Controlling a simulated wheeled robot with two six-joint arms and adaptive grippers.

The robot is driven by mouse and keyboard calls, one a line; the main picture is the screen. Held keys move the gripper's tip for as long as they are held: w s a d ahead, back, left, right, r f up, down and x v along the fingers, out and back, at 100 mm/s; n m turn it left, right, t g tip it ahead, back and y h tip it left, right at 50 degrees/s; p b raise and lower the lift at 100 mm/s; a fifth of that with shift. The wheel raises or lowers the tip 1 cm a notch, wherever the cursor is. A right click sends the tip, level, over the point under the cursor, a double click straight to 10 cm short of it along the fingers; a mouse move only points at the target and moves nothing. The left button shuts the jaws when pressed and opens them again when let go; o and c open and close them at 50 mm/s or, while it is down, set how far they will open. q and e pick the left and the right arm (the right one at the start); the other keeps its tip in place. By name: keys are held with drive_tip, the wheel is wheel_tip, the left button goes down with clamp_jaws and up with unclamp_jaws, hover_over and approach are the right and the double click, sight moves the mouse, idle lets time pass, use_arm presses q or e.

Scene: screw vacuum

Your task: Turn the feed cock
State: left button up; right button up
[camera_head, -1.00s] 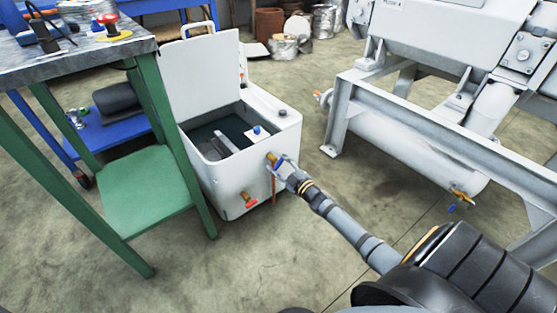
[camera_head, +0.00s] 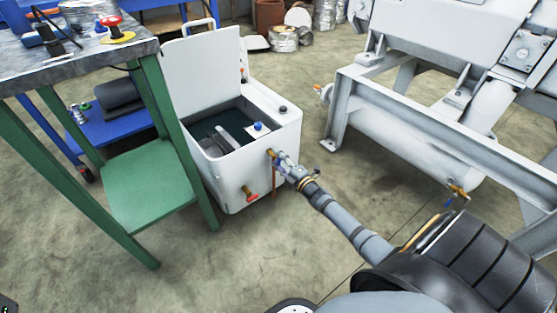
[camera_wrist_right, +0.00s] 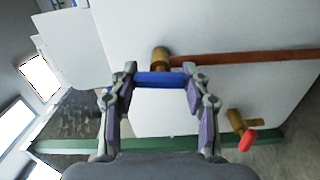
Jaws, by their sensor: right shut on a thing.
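The white tank (camera_head: 235,178) stands on the floor with its lid open. A brass cock (camera_head: 271,154) sticks out high on its front wall. Its blue handle (camera_wrist_right: 160,79) lies crosswise between the fingers of my right gripper (camera_head: 284,166) in the right wrist view, with the brass body (camera_wrist_right: 159,58) just beyond. The right gripper is shut on this handle. In the head view the gripper mostly hides the handle. A second brass cock with a red handle (camera_head: 251,195) sits lower on the tank; it also shows in the right wrist view (camera_wrist_right: 246,138). My left gripper is not in view.
A green-legged bench (camera_head: 155,185) stands close to the tank's left side. A large grey machine on a steel frame (camera_head: 420,110) stands to the right, with another brass cock (camera_head: 458,191) low on it. The floor between tank and machine is clear.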

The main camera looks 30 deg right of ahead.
idle(0.5)
drive_tip(key=o, duration=1.2)
drive_tip(key=s, duration=0.8)
drive_tip(key=s+d, duration=0.1)
drive_tip(key=s, duration=0.3)
